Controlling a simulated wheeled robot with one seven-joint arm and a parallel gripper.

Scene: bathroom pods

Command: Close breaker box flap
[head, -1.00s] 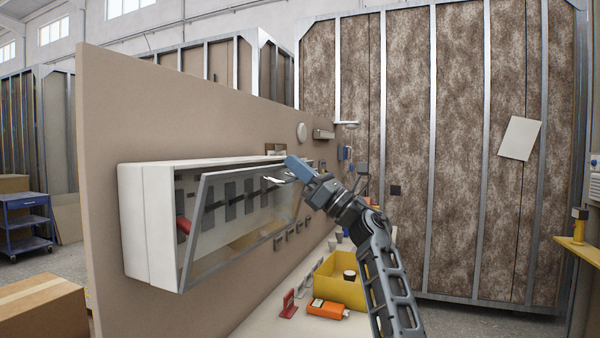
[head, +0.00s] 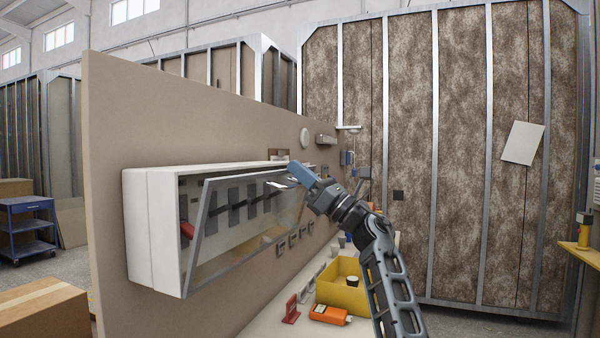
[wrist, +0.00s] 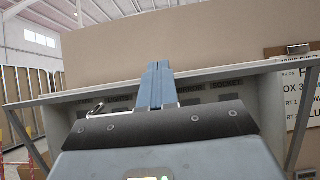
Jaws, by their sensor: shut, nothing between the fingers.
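The breaker box (head: 150,228) is a long white box on the beige wall panel. Its flap (head: 192,255), a clear pane in a grey frame, stands partly open: the lower edge meets the box and the upper edge leans outward. Dark breakers and a red part show inside.
Below the box a bench holds a yellow bin (head: 345,290), an orange device (head: 330,314) and a red item (head: 291,310). A cardboard box (head: 40,308) is at the lower left. A blue cart (head: 27,225) stands behind it.

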